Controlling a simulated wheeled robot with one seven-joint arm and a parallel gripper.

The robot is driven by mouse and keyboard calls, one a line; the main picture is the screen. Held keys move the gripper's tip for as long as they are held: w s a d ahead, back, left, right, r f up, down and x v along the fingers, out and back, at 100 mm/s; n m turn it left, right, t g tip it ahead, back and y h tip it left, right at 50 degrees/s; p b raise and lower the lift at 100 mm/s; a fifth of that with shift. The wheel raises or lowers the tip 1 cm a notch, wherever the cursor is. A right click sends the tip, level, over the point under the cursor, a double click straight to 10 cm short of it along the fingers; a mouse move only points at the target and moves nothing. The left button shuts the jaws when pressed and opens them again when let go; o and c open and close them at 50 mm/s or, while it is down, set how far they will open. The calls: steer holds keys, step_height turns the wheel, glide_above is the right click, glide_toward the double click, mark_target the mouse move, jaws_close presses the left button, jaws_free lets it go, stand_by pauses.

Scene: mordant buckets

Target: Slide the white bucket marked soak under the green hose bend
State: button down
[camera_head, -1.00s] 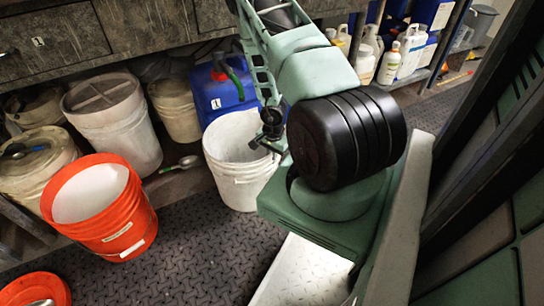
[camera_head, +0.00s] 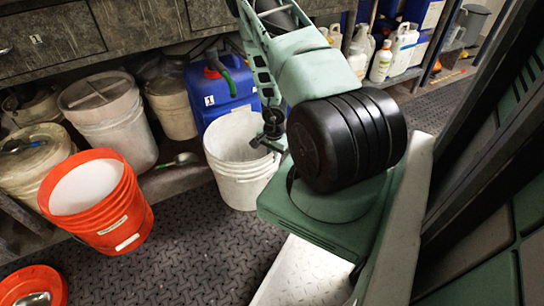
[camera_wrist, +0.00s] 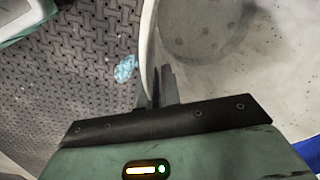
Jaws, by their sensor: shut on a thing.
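The white bucket (camera_head: 238,180) stands upright on the floor in the head view, open at the top; I cannot read a "soak" mark on it. My gripper (camera_head: 268,140) is at its right rim, shut on the bucket wall. In the wrist view the narrow fingers (camera_wrist: 160,88) pinch the rim, with the bucket's stained inside (camera_wrist: 225,75) to the right. The green hose bend (camera_head: 216,62) is on the blue drum (camera_head: 222,98) behind the bucket. The bucket is in front of the drum, not under the bend. My arm hides part of the bucket's right side.
An orange bucket (camera_head: 120,222) stands front left, with a red-orange dish (camera_head: 58,284) nearer. Patterned floor (camera_head: 185,245) is clear between the orange and white buckets. White bottles (camera_head: 402,52) stand at the upper right.

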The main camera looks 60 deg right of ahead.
steer(key=shift+s, duration=0.4)
steer(key=c, duration=1.5)
jaws_free()
steer(key=shift+w, duration=0.1)
steer(key=r+p, duration=0.2)
steer(key=r, duration=0.3)
steer(key=r+p, duration=0.3)
steer(key=r, duration=0.3)
steer(key=r+p, duration=0.3)
steer(key=r, duration=0.3)
steer(key=shift+s+r, duration=0.25)
steer(key=shift+s, duration=0.1)
